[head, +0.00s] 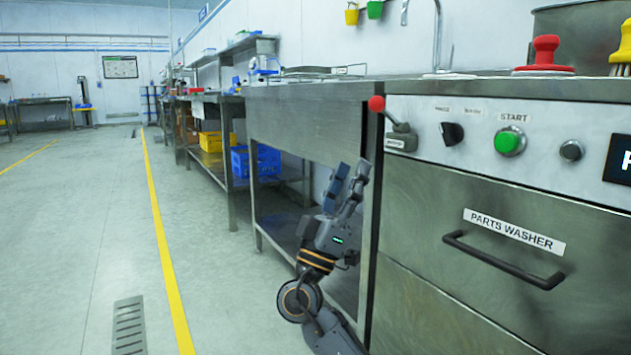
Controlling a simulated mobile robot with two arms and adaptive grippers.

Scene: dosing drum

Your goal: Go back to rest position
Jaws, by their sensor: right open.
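My right gripper (347,183) is in the lower middle of the head view, fingers pointing up. Its two fingers are spread apart and nothing shows between them. It stands in front of the steel sink bench (310,125), just left of the parts washer (450,215). It is below a lever with a red ball knob (376,103) and appears apart from it. My left gripper is not in the head view.
The parts washer has a green start button (509,141), a black knob (452,133) and a door handle (500,260). A red-handled tool (545,55) stands on top. Blue crates (255,162) sit under a bench behind.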

